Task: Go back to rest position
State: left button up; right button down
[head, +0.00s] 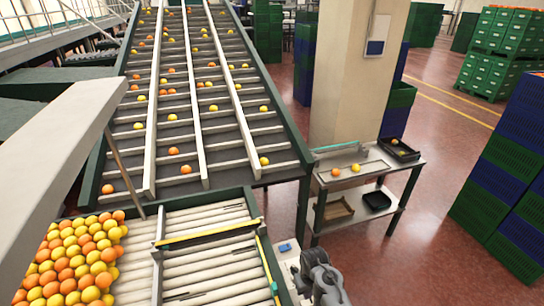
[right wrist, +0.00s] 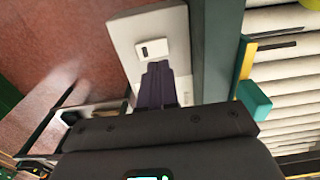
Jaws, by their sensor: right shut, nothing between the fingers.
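In the right wrist view my right gripper (right wrist: 158,70) has its dark fingers shut together with nothing between them. They lie in front of a pale panel (right wrist: 158,25) beside the conveyor frame. In the head view part of my grey right arm (head: 322,280) shows at the bottom, just right of the roller conveyor. My left gripper is not in view. Many oranges and yellow fruits (head: 75,258) lie packed at the lower left. More are scattered on the sloped sorting conveyor (head: 175,120).
A roller conveyor (head: 215,262) with a dark green frame lies left of my right arm. A side table (head: 348,180) holds two fruits and a black tray (head: 398,149). Blue and green crates (head: 500,180) are stacked at right. Red-brown floor between them is clear.

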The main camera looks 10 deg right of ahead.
jog(key=s+d+f+t, duration=0.1)
jog(key=s+d+f, duration=0.15)
jog(key=s, duration=0.65)
jog(key=s+r+t, duration=0.1)
jog(key=s+r, duration=0.5)
jog(key=s, duration=0.5)
jog(key=s+d+r+t, duration=0.1)
jog(key=s+r, duration=0.5)
jog(key=s, duration=0.5)
jog(key=shift+s+d+r+t, duration=0.15)
jog(key=shift+s+d+t, duration=0.15)
jog(key=shift+s, duration=0.1)
